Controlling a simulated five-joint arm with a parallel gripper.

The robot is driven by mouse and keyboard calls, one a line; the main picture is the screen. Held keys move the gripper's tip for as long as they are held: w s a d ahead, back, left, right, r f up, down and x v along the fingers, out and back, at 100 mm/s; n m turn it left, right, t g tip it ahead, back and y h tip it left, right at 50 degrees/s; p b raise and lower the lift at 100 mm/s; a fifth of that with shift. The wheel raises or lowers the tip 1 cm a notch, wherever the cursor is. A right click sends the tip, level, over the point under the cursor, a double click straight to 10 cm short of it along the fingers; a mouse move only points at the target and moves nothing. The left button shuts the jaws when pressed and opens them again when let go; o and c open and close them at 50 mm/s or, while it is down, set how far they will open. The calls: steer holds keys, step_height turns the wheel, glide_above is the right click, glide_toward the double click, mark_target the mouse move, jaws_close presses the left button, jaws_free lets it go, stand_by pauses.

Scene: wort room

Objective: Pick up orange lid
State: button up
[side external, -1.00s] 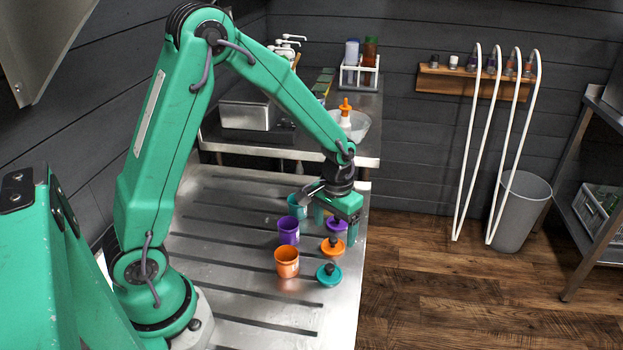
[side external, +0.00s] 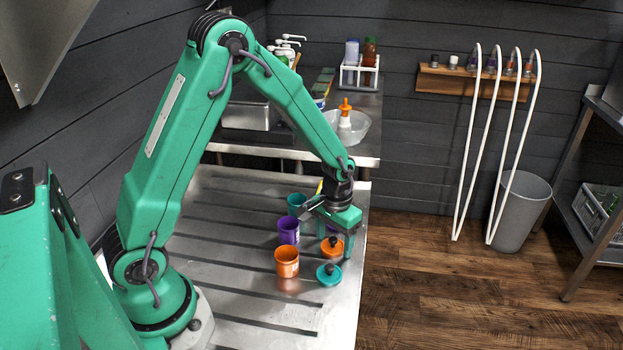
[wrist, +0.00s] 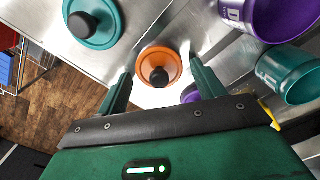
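The orange lid (side external: 332,247) lies on the metal table near its right edge, with a dark knob on top. In the wrist view the orange lid (wrist: 158,66) sits ahead of and between my two fingers. My gripper (side external: 332,228) is just above and behind the lid in the side view. In the wrist view my gripper (wrist: 160,88) is open, its green fingers spread apart with nothing held. A purple lid (wrist: 190,93) shows partly by the right finger in the wrist view; in the side view my gripper hides most of it.
A teal lid (side external: 329,274) lies in front of the orange one. An orange cup (side external: 287,262), a purple cup (side external: 288,230) and a teal cup (side external: 296,203) stand to the left. The table's right edge (side external: 355,290) is close. Bare ribbed metal (side external: 240,270) lies left of the cups.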

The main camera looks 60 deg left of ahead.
mark_target(335, 240)
steer(key=c, duration=0.7)
steer(key=shift+r, duration=0.2)
steer(key=shift+r, duration=0.5)
steer(key=r, duration=0.3)
steer(key=shift+s+d+r, duration=0.1)
steer(key=shift+d, duration=0.2)
steer(key=s+d+r, duration=0.5)
steer(key=d+r, duration=0.1)
steer(key=d, duration=0.3)
steer(key=shift+s+d+r, duration=0.2)
steer(key=shift+s+d, duration=0.1)
steer(key=shift+a, duration=0.1)
steer(key=s+a+r, duration=0.1)
steer(key=s+a, duration=0.5)
steer(key=a, duration=0.4)
steer(key=shift+s+a+r, duration=0.15)
steer(key=shift+s, duration=0.15)
